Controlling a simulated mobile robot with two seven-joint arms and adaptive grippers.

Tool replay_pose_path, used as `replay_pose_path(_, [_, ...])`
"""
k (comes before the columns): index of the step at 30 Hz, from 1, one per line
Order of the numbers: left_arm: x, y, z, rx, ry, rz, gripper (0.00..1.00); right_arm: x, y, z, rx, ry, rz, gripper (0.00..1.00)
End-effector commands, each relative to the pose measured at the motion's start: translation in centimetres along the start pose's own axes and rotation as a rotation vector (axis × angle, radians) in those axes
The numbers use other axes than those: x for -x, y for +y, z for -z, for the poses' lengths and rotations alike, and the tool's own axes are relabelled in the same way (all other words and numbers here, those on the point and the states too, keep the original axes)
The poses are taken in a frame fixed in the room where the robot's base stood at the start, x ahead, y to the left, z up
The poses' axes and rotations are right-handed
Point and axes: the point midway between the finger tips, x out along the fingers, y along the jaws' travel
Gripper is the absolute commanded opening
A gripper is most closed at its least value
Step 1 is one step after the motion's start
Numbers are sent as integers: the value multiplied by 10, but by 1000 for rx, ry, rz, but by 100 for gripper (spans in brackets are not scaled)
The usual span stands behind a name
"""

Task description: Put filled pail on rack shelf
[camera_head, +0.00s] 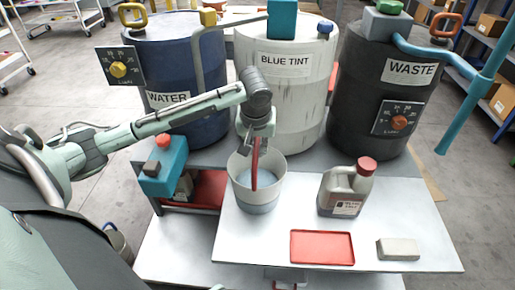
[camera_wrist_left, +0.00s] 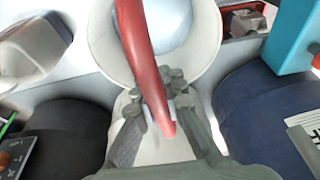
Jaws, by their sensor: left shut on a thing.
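A white pail (camera_head: 258,203) with pale blue liquid inside stands upright at the left part of the white worktop, with no clear gap seen below it. Its red handle (camera_head: 256,160) is raised. My left gripper (camera_head: 256,138) is above the pail, pointing down, and shut on the handle. In the left wrist view the handle (camera_wrist_left: 138,45) passes between the fingers (camera_wrist_left: 158,103), with the pail's rim (camera_wrist_left: 207,45) beyond. My right gripper is not in view.
Water (camera_head: 185,75), blue tint (camera_head: 290,95) and waste (camera_head: 375,90) drums stand behind. Grey floor is open at left.

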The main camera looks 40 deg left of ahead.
Motion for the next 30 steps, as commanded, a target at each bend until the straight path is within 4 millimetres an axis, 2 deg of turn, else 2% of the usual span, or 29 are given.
replay_pose_path(9, [0,1,2,2,6,-4,0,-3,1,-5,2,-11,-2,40])
replay_pose_path(10, [-2,0,0,1,1,-1,9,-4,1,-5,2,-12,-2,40])
replay_pose_path(15, [-2,0,0,1,2,-1,30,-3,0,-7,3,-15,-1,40])
replay_pose_path(25, [0,0,1,1,3,-1,30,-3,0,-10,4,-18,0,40])
replay_pose_path(30, [19,1,1,0,5,-2,30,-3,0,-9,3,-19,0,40])
